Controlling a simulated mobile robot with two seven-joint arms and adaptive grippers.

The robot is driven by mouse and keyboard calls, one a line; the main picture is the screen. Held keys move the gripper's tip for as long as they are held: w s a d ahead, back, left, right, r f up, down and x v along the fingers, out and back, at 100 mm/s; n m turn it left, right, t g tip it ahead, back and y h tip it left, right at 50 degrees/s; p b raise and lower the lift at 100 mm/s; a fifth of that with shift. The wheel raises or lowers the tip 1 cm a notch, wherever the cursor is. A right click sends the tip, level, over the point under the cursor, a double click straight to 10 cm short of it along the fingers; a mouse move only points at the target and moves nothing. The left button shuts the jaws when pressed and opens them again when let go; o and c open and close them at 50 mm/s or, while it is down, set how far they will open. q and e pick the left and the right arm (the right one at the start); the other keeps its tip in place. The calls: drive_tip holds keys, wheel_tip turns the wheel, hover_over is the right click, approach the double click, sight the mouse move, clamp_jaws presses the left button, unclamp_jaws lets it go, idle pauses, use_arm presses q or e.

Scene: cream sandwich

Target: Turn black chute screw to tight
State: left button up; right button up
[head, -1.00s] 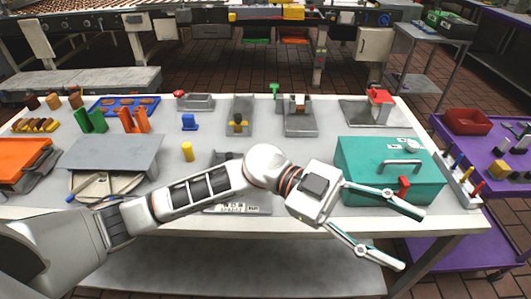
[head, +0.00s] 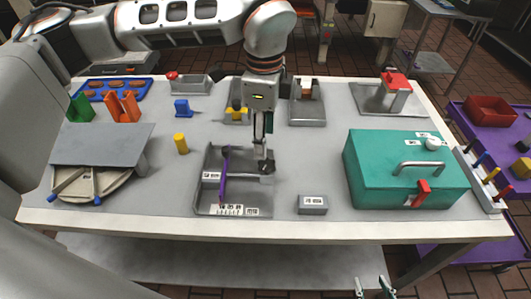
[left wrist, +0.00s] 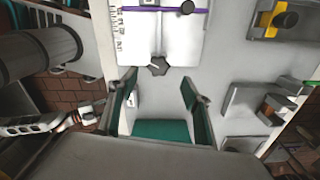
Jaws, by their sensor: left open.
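The grey chute tray (head: 204,198) stands at the middle front of the table, with a purple bar (head: 225,168) across it. A black screw knob (head: 267,166) sits at its right side. It also shows in the left wrist view (left wrist: 158,66). My left gripper (head: 264,146) points down above the knob. In the left wrist view its fingers (left wrist: 158,84) are open and empty, with the knob centred between and just past the tips. Contact with the knob is not visible. My right gripper (head: 373,289) shows only its spread fingertips at the bottom edge, below the table front.
A small grey labelled block (head: 312,205) lies right of the tray. A teal box (head: 400,175) with a handle and red latch stands farther right. A yellow cylinder (head: 181,143) stands left of the tray. Grey fixtures (head: 307,110) are behind. Table is clear around the small block.

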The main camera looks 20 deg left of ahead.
sight(265, 164)
use_arm(q)
wheel_tip(265, 164, down, 8)
drive_tip(key=shift+s+d+r+p, duration=0.1)
drive_tip(key=shift+r+p, duration=0.15)
drive_tip(key=shift+p, duration=0.2)
drive_tip(key=c, duration=1.1)
